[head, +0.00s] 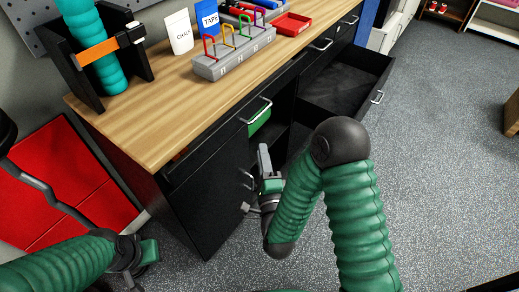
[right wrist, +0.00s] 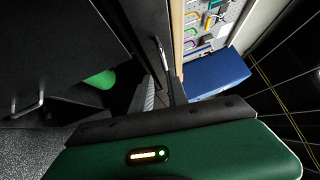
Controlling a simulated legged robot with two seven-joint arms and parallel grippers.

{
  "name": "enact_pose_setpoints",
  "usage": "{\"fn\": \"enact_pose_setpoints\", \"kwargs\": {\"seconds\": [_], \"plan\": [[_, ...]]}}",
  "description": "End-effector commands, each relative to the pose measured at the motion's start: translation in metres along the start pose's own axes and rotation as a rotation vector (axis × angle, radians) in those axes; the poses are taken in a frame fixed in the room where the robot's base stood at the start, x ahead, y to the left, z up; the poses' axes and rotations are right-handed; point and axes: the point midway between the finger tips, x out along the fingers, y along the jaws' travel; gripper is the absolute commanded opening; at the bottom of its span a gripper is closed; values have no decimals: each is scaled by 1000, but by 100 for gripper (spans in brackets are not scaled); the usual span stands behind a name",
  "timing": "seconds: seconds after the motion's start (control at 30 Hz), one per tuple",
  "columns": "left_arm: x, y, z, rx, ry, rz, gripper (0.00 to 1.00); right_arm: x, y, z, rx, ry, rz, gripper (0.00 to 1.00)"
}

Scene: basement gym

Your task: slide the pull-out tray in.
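A black pull-out tray (head: 345,82) stands out from the workbench's right part in the head view, with a silver handle (head: 377,97) on its front. Its inside looks empty. My right gripper (head: 264,160) is low in front of the bench's open middle bay, to the left of the tray and apart from its handle. In the right wrist view a grey ribbed finger (right wrist: 148,95) shows beside dark cabinet panels; the spacing of the fingers is unclear. My left gripper (head: 135,262) is at the lower left, away from the bench, its fingertips hard to make out.
The wooden bench top (head: 165,110) carries a grey rack of coloured carabiners (head: 235,52), a red tray (head: 292,24) and a chalk bag (head: 179,33). A green object (head: 260,122) sits in the middle bay. A red panel (head: 65,185) is at left. Speckled floor is clear at right.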

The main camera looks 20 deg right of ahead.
Motion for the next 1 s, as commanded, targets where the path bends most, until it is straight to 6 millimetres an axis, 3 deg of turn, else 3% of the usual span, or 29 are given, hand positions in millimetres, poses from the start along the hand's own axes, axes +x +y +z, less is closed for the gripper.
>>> {"fn": "enact_pose_setpoints", "kwargs": {"seconds": [0.03,0.13,0.47,0.8,1.0], "plan": [[-6,0,-1,0,0,0,20,-11,-5,-14,-6,5,6,20],[-6,0,-2,0,1,0,20,-20,-8,-22,-1,3,2,20],[-26,0,-6,0,0,0,20,8,-9,-24,6,12,6,20],[-18,0,-4,0,0,0,20,95,-8,-22,-1,4,-7,20],[-14,0,-3,0,0,0,20,136,-7,-22,0,3,-5,20]]}}
